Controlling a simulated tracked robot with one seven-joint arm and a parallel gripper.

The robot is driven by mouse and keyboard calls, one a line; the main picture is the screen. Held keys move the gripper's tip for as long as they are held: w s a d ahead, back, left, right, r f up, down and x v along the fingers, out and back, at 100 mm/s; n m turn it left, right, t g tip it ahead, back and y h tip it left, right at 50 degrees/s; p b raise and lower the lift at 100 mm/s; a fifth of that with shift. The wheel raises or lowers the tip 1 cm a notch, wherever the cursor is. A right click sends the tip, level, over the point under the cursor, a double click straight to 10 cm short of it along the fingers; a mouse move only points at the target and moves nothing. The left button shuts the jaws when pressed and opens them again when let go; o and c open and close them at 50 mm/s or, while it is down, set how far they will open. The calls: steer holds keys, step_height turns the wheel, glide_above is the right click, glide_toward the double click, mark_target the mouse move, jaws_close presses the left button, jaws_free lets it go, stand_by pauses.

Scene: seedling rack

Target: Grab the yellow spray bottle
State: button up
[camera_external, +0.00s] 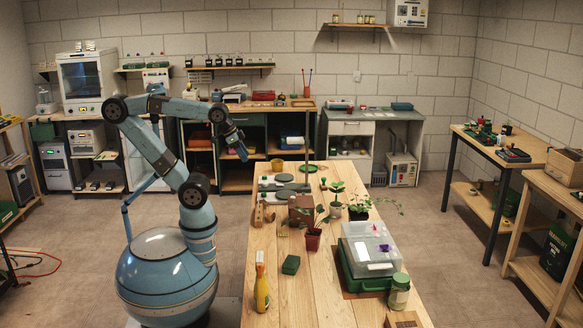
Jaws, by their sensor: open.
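The yellow spray bottle (261,290) stands upright near the front left edge of the wooden table (310,305). It has an orange and white spray head. My gripper (243,154) is at the end of my blue arm, raised in the air near the far left end of the table. It is open and empty, well apart from the bottle and farther back. The gripper's fingers are small and dark in this view.
A green block (291,265) lies just right of the bottle. A green case with a clear lid (368,250) and a jar (399,292) stand at the right edge. Bare wood lies right of the bottle.

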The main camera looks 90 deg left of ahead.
steer(key=shift+o, duration=0.5)
steer(key=shift+r, duration=0.1)
